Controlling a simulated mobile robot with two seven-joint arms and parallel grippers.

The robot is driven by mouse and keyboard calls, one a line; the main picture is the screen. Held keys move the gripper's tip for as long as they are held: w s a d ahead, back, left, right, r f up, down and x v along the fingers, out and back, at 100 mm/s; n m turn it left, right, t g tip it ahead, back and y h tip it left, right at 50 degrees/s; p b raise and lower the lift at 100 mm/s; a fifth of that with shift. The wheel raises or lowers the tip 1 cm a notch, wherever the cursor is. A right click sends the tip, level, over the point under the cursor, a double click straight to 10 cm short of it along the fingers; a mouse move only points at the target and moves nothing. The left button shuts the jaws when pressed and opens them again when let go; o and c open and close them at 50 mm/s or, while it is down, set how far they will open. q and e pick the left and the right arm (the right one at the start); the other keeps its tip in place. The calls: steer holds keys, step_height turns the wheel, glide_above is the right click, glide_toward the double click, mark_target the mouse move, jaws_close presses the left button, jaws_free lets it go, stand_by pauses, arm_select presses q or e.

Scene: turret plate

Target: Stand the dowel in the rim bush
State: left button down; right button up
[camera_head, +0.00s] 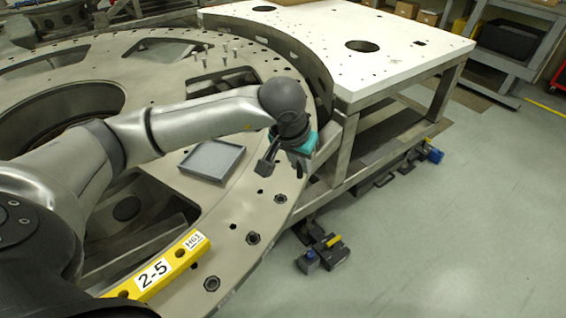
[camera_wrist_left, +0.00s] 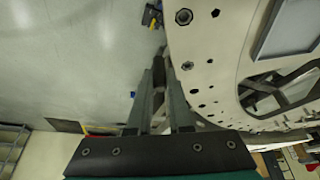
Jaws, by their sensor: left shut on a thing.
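My left gripper (camera_head: 267,161) is over the outer edge of the turret plate (camera_head: 232,258) in the head view, right of the grey tray. Dark hexagonal bushes sit along the plate's rim, one (camera_head: 253,238) below the gripper in the head view. In the left wrist view a bush (camera_wrist_left: 187,65) lies just right of the fingertips. I cannot tell which is the named rim bush. My right gripper is out of view.
A shallow grey square tray (camera_head: 213,160) lies on the plate. A yellow bar marked 2-5 (camera_head: 158,268) is at the front. Several small upright pins (camera_head: 225,54) stand farther back. A white-topped table (camera_head: 390,62) adjoins at the right. Open floor lies beyond.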

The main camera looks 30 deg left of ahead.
arm_select(q)
steer(key=shift+a+f+b, duration=0.45)
steer(key=shift+a+f, duration=0.4)
steer(key=shift+f, duration=0.7)
steer(key=shift+a+f+b, duration=0.45)
steer(key=shift+a+f, duration=0.4)
steer(key=shift+f, duration=0.75)
steer(key=shift+a+f+b, duration=0.45)
steer(key=shift+a+f, duration=0.4)
steer(key=shift+f, duration=0.7)
steer(key=shift+f+b, duration=1.2)
steer(key=shift+f, duration=0.05)
steer(key=c, duration=0.8)
jaws_free()
steer(key=shift+o, duration=0.2)
